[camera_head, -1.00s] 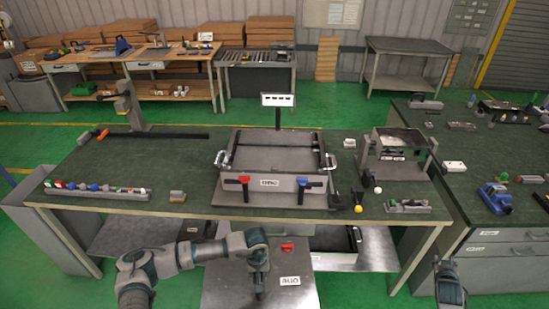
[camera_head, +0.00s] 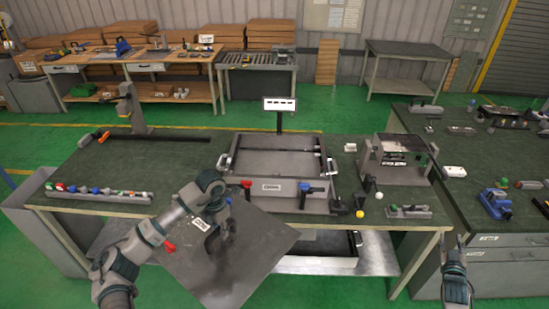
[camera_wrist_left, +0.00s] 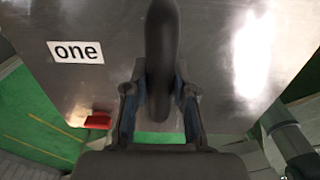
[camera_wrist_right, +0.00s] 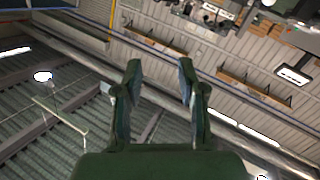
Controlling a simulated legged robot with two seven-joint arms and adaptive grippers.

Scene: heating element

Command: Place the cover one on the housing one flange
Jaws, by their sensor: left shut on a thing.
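The cover one (camera_head: 240,262) is a flat grey metal plate with a "one" label, a red part and a dark handle. My left gripper (camera_head: 222,232) is shut on its handle; the left wrist view shows the fingers on the handle (camera_wrist_left: 162,60) and the label on the cover (camera_wrist_left: 75,51). The cover is held tilted in front of the table edge, its top corner near the housing. The housing one (camera_head: 270,187) is an open grey box with a labelled front, red and blue clamps and side handles. My right gripper (camera_wrist_right: 158,80) is open and empty, pointing away from the table.
The table (camera_head: 330,220) also bears a row of small coloured parts (camera_head: 95,192) at left, a stand (camera_head: 132,105) and a grey fixture (camera_head: 395,160) at right. A sign (camera_head: 279,104) rises behind the housing. A second bench (camera_head: 500,215) stands at right.

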